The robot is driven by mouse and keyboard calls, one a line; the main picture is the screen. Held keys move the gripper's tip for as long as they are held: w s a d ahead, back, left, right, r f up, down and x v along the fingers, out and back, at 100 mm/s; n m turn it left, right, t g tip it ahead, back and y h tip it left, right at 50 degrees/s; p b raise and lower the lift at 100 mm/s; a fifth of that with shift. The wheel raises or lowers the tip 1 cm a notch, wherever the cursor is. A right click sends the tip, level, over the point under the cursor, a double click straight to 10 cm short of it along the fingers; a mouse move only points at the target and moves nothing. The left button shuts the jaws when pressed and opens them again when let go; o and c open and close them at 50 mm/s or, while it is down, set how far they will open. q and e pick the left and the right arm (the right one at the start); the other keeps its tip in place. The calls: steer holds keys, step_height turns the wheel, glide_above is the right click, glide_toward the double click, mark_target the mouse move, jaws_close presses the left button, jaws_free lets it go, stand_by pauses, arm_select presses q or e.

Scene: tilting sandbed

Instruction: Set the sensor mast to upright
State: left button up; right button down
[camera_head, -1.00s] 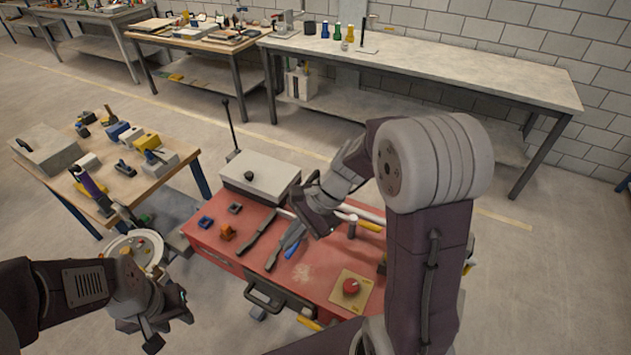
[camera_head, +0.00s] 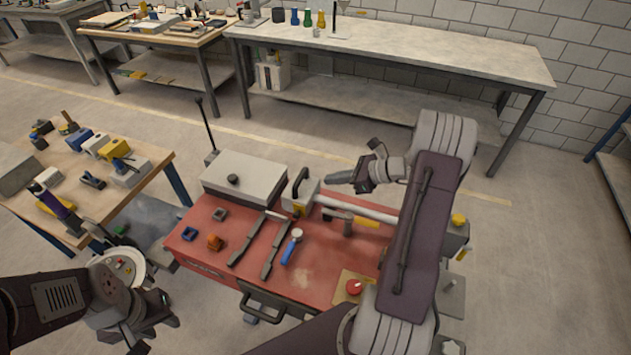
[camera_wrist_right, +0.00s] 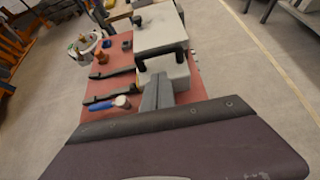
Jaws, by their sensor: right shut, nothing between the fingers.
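A white pole (camera_head: 345,207) lies nearly flat along the back of the red cart top (camera_head: 330,262). A thin dark pole (camera_head: 206,127) stands with a slight lean behind the pale box. I cannot tell for sure which one is the sensor mast. My right gripper (camera_head: 335,178) is shut and empty, above the cart's back edge. It is just right of a grey block with a black handle (camera_head: 298,190). In the right wrist view the shut fingers (camera_wrist_right: 158,92) overlap that block; contact cannot be told. My left gripper (camera_head: 160,322) is open and empty, left of the cart's front.
The pale box (camera_head: 245,178) sits at the cart's back left. Dark flat tools, a blue-handled tool (camera_head: 291,247), a hammer (camera_head: 350,219) and a red knob (camera_head: 353,287) lie or stand on the cart. A wooden table (camera_head: 90,190) with blocks is at left. Floor behind the cart is clear.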

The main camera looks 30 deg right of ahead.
mark_target(309, 189)
steer(key=p+x, duration=0.1)
steer(key=x, duration=0.8)
steer(key=shift+a, duration=0.15)
steer(key=shift+w, duration=0.1)
